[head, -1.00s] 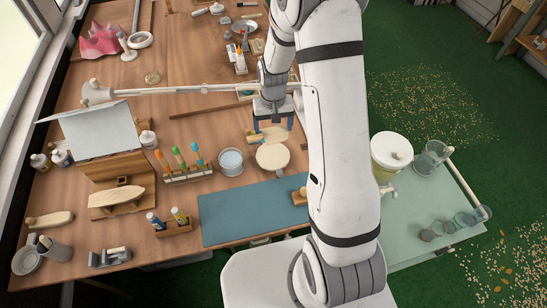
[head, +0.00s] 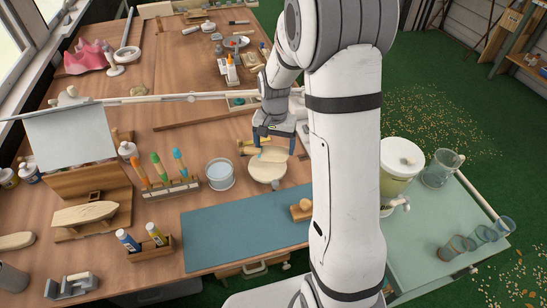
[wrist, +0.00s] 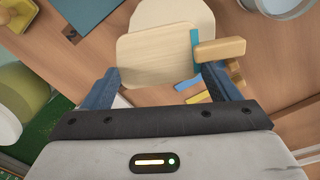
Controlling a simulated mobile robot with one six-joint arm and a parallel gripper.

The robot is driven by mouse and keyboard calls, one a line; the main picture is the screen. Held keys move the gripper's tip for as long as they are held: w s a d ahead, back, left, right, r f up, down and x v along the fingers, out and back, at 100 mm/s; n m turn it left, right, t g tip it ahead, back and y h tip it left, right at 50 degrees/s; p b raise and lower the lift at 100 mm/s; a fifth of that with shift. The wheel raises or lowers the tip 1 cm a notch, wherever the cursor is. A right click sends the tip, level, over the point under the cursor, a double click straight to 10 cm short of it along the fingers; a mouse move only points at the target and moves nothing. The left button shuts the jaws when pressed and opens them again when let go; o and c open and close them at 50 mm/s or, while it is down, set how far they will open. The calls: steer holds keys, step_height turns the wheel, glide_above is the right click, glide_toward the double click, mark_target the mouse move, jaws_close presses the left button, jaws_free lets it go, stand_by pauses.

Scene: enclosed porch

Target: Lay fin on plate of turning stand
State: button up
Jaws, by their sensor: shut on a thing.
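The fin (head: 275,153), a thin pale wooden piece, is between the fingers of my gripper (head: 274,148), which is shut on it. In the wrist view the fin (wrist: 148,62) lies flat between the two fingertips (wrist: 161,74). The round pale plate of the turning stand (head: 267,173) is just on the near side of the gripper in the head view. The fin overlaps the plate's far part; whether they touch I cannot tell. In the wrist view the plate (wrist: 178,14) shows beyond the fin. Most of the stand below is hidden.
A water dish (head: 219,174) stands left of the plate. A blue mat (head: 235,230) in front is mostly clear.

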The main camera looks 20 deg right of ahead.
mark_target(275, 150)
steer(key=shift+f, duration=2.35)
steer(key=shift+f, duration=0.15)
steer(key=o, duration=0.9)
